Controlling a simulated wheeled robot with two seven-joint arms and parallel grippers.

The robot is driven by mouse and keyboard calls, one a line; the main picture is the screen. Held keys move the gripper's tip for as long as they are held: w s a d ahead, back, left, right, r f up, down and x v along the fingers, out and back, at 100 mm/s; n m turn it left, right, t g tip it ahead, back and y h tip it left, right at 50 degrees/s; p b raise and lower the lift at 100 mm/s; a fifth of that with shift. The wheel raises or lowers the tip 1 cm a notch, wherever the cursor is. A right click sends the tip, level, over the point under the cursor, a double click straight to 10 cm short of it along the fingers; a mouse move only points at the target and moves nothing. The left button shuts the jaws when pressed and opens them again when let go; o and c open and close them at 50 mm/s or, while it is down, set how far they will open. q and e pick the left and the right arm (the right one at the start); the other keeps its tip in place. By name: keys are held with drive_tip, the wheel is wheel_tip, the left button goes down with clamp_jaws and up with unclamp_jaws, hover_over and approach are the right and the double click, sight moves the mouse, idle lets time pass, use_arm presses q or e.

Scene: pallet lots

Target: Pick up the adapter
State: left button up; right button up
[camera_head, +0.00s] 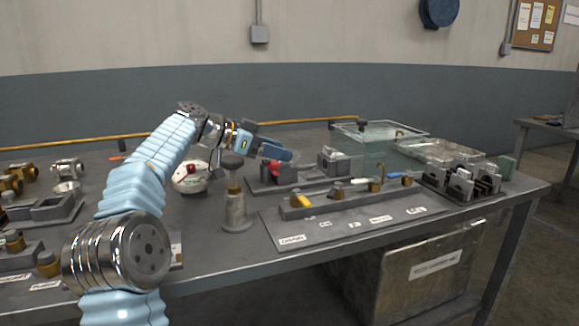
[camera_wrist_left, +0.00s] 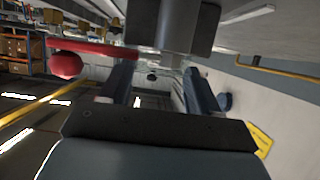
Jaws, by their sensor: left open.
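No part is clearly marked as the adapter, and I cannot tell which one it is. My left gripper (camera_head: 280,149) reaches over the bench from the left, beside a grey block fixture (camera_head: 284,175) with a red knob (camera_head: 275,166). In the left wrist view its two fingers (camera_wrist_left: 160,85) stand apart. A grey metal part (camera_wrist_left: 172,38) shows beyond and between the fingertips; I cannot tell whether they touch it. The red knob and its bar also show there (camera_wrist_left: 68,64). My right gripper is not in view.
A grey post with a knob (camera_head: 236,205) stands just below the gripper. A labelled board (camera_head: 335,230) with small tools lies at the front. A clear tank (camera_head: 372,150) stands behind. Brass fittings (camera_head: 12,182) and a metal cylinder (camera_head: 68,168) sit at left.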

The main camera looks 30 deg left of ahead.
use_arm(q)
drive_tip(key=shift+w+d+f, duration=0.2)
drive_tip(key=shift+w+d, duration=0.05)
drive_tip(key=shift+w, duration=0.05)
drive_tip(key=shift+c, duration=0.3)
clamp_jaws()
